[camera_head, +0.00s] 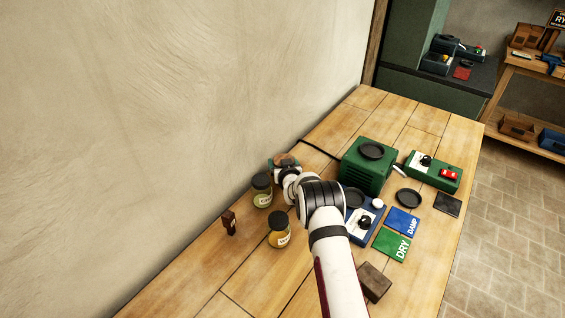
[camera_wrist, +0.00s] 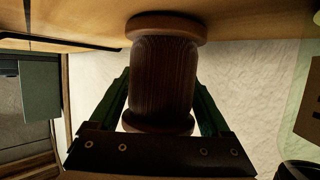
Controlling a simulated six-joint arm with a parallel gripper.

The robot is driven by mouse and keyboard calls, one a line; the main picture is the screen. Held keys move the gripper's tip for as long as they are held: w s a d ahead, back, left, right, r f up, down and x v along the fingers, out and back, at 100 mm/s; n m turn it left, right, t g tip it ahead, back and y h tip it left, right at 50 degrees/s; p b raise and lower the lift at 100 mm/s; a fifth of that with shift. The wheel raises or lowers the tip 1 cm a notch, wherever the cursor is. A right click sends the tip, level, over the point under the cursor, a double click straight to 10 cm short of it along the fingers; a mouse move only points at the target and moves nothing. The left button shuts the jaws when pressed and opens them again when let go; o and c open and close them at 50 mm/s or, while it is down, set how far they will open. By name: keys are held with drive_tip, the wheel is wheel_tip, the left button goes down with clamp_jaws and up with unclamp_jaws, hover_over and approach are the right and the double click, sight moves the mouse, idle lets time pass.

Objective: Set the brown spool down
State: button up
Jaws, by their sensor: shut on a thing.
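The brown spool (camera_wrist: 165,75) fills the middle of the wrist view, with a round flange at each end and dark grained sides. My gripper (camera_wrist: 162,95) is shut on it, one green finger on each side. In the head view my gripper (camera_head: 285,168) is over the far left part of the wooden bench (camera_head: 250,270), near the wall. Only a small brown part of the spool (camera_head: 286,158) shows there, behind my wrist. The bench shows beyond the spool's far flange in the wrist view; I cannot tell whether they touch.
Two jars (camera_head: 262,190) (camera_head: 279,232) stand close to my gripper and forearm. A small dark brown object (camera_head: 229,222) stands left. A green box (camera_head: 366,172), blue scale (camera_head: 362,232), DAMP card (camera_head: 403,222), DRY card (camera_head: 391,245) and brown block (camera_head: 375,282) are right. The front-left bench is clear.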

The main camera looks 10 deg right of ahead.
drive_tip(key=shift+f, duration=0.1)
drive_tip(key=o, duration=1.2)
drive_tip(key=shift+s+r, duration=0.25)
drive_tip(key=s+r+m+g, duration=0.1)
drive_tip(key=s+r+g, duration=0.1)
drive_tip(key=s+r, duration=0.5)
drive_tip(key=s+r+m+g, duration=0.1)
drive_tip(key=s+r+g, duration=0.15)
drive_tip(key=s, duration=0.85)
drive_tip(key=s+r+m+g, duration=0.1)
drive_tip(key=s+r+g, duration=0.1)
drive_tip(key=s+r, duration=0.5)
drive_tip(key=s+a+r+m+g, duration=0.1)
drive_tip(key=s+a+g, duration=0.1)
drive_tip(key=s, duration=0.8)
drive_tip(key=s+a+g+y, duration=0.1)
drive_tip(key=s+a+g, duration=0.1)
drive_tip(key=s, duration=0.9)
drive_tip(key=s+a+r+m+g, duration=0.1)
drive_tip(key=s+g, duration=0.2)
drive_tip(key=s, duration=0.8)
drive_tip(key=shift+a+r+m+y, duration=0.3)
drive_tip(key=shift+a+y, duration=0.1)
